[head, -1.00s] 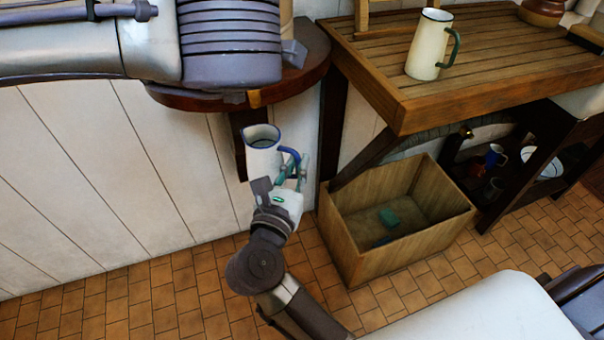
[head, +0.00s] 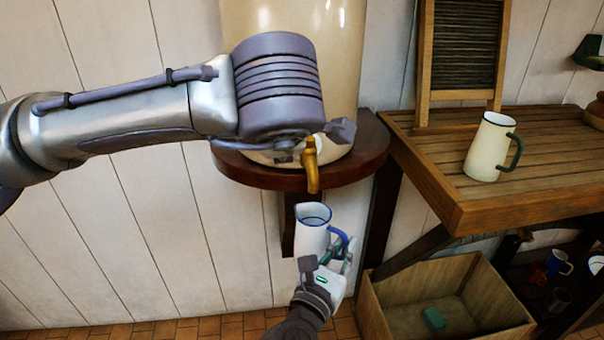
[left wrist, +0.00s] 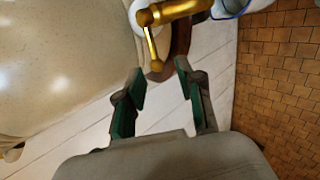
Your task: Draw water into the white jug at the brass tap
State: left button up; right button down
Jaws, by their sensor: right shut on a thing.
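The white jug (head: 312,238) has a blue rim and a blue handle. My right gripper (head: 343,258) is shut on its handle and holds it roughly upright, its mouth just below the brass tap (head: 311,172). I cannot tell whether it holds water. The tap is on the large cream urn (head: 345,50). My left gripper is at the tap in the head view, its fingers mostly hidden by its own arm. In the left wrist view the left gripper (left wrist: 161,84) is open and empty, with the tap (left wrist: 175,11) just beyond its fingertips. The jug's blue rim shows at the top right.
The urn stands on a dark round shelf (head: 362,172). A cream jug with green handle (head: 488,147) and a washboard (head: 461,55) stand on the slatted wooden table (head: 415,165). A wooden crate (head: 375,318) with a teal block (head: 433,319) sits below.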

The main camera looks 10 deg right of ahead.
pick_arm(q)
jog(key=w+a+f+m+g+h, duration=0.1)
jog(key=w+a+f+g+h, duration=0.1)
jog(key=w+a+g+h, duration=0.5)
jog(key=w+a+f+m+g+h, duration=0.1)
jog(key=a+f+g+h, duration=0.3)
jog(key=h, duration=0.6)
jog(key=shift+t, duration=0.4)
jog(key=d, duration=0.7)
jog(key=d+r, duration=0.1)
jog(key=d, duration=0.3)
jog(key=shift+s+d+r, duration=0.1)
jog(key=shift+s, duration=0.05)
grip_shut()
